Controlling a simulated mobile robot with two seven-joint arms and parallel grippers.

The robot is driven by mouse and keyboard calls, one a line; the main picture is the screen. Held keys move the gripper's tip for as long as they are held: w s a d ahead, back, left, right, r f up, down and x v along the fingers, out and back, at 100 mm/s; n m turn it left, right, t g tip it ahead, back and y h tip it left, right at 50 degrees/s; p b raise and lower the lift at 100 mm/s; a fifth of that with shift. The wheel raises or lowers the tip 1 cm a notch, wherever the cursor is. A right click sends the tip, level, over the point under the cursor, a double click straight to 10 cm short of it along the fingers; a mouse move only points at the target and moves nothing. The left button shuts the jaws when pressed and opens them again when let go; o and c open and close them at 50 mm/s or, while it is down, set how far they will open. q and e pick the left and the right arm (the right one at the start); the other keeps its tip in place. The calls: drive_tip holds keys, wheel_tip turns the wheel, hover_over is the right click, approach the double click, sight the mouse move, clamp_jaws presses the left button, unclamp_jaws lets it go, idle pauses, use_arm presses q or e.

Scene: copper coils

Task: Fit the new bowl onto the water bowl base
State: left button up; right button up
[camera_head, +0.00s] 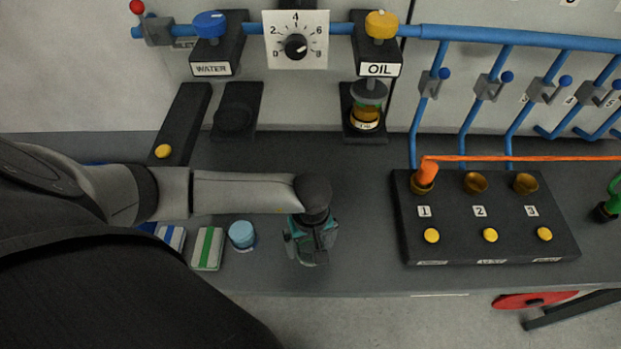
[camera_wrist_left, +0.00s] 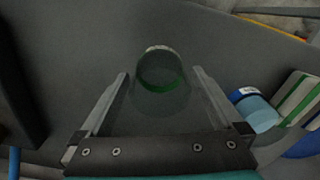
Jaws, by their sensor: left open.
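A clear glass bowl (camera_wrist_left: 160,88) with a green band inside shows between the two fingers of my left gripper (camera_wrist_left: 160,72) in the wrist view. The fingers are apart on either side of it, and I see no clear contact. In the head view my left gripper (camera_head: 312,250) points down over the front of the bench and mostly hides the bowl. The water bowl base (camera_head: 235,115) is a black stand below the WATER valve, with no bowl on it. My right gripper is not in view.
A light-blue jar (camera_head: 242,235) and a green-striped box (camera_head: 208,248) stand left of the gripper. An oil bowl (camera_head: 367,105) sits under the OIL valve (camera_head: 382,25). A black block (camera_head: 480,245) with yellow buttons is to the right.

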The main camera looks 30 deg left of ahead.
sight(311, 251)
use_arm(q)
drive_tip(key=shift+c, duration=0.2)
drive_tip(key=c, duration=1.5)
wheel_tip(311, 251, up, 20)
drive_tip(key=w+d+m+b, duration=0.1)
drive_tip(key=m+b, duration=0.2)
drive_tip(key=w+d+f+m+b, duration=0.1)
drive_tip(key=m+b, duration=0.2)
drive_tip(key=b, duration=0.1)
drive_tip(key=w+d+m+b, duration=0.1)
drive_tip(key=m+b, duration=0.3)
drive_tip(key=shift+w+f, duration=0.3)
drive_tip(key=shift+w, duration=0.05)
